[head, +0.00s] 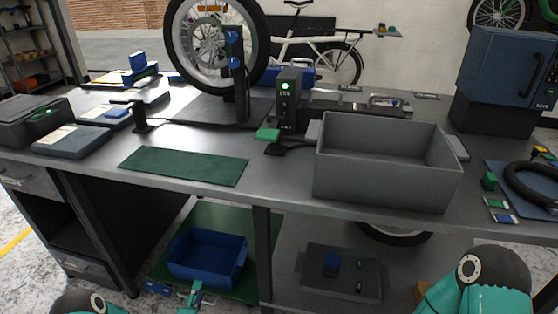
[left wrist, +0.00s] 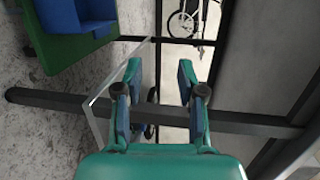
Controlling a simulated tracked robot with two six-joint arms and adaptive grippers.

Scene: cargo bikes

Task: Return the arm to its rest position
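My left gripper (head: 178,292) shows at the bottom of the head view, low in front of the bench, just in front of the blue bin on the lower level. In the left wrist view its two fingers (left wrist: 159,78) stand apart with nothing clearly held between them. A dark bar and a thin pale edge cross behind the fingers there. My right arm shows only as a teal and dark joint at the bottom right of the head view; its gripper is out of frame.
The grey bench (head: 285,178) spans the view, bearing a large grey bin (head: 385,175), a green mat (head: 183,166) and a wheel (head: 180,60) in a stand. Below are a blue bin (head: 207,257) and a dark tray (head: 340,287). A bench leg (head: 262,250) stands between them.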

